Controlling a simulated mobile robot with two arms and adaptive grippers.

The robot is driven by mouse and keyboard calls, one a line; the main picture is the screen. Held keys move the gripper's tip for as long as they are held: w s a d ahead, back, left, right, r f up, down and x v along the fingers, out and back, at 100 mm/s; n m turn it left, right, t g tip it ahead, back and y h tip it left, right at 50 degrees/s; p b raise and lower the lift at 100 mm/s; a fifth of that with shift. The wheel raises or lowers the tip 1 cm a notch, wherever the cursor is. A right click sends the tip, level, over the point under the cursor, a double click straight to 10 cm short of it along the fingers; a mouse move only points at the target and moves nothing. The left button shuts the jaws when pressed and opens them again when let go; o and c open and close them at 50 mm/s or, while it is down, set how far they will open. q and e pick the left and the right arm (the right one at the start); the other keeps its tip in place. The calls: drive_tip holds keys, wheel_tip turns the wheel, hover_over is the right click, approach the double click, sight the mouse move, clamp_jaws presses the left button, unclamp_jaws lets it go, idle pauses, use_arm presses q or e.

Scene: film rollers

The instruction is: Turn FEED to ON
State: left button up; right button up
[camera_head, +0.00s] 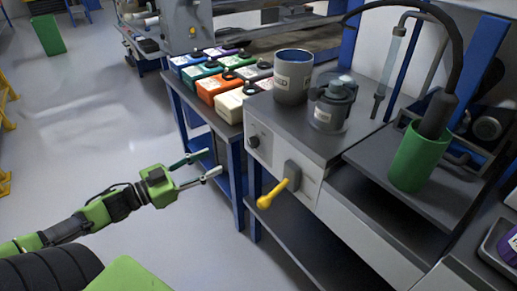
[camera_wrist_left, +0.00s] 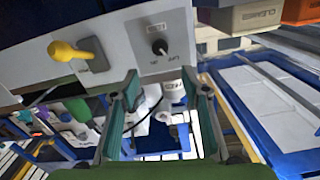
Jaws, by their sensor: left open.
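A grey machine housing (camera_head: 300,140) has a small black knob (camera_head: 253,141) on its front panel and a yellow-handled lever (camera_head: 272,194) on a dark square mount to the right. The lever handle slants down to the left in the head view. In the left wrist view the black knob (camera_wrist_left: 160,47) sits on a white plate with small labels, and the yellow lever (camera_wrist_left: 68,51) is to its left. I cannot read which control is FEED. My left gripper (camera_head: 212,163) is open and empty, left of the panel and apart from both controls; its fingers (camera_wrist_left: 160,88) also show in the wrist view.
A grey cup (camera_head: 293,77) and a lidded grey pot (camera_head: 330,105) stand on the housing. A green cylinder (camera_head: 409,157) holds a dark tool at right. Several labelled boxes, one orange (camera_head: 216,86), line the blue-legged table behind. The floor (camera_head: 100,130) at left is clear.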

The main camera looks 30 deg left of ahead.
use_arm(q)
drive_tip(key=b, duration=0.3)
approach(250, 143)
drive_tip(key=x, duration=0.7)
drive_tip(key=shift+w+b, duration=0.1)
drive_tip(key=shift+b, duration=0.25)
drive_tip(key=shift+w+d, duration=0.3)
drive_tip(key=shift+w, duration=0.4)
use_arm(e)
drive_tip(key=w+v, duration=0.1)
drive_tip(key=v, duration=0.8)
drive_tip(key=shift+r+t, duration=0.3)
drive_tip(key=shift+s+d, duration=0.1)
use_arm(q)
drive_tip(key=c, duration=1.1)
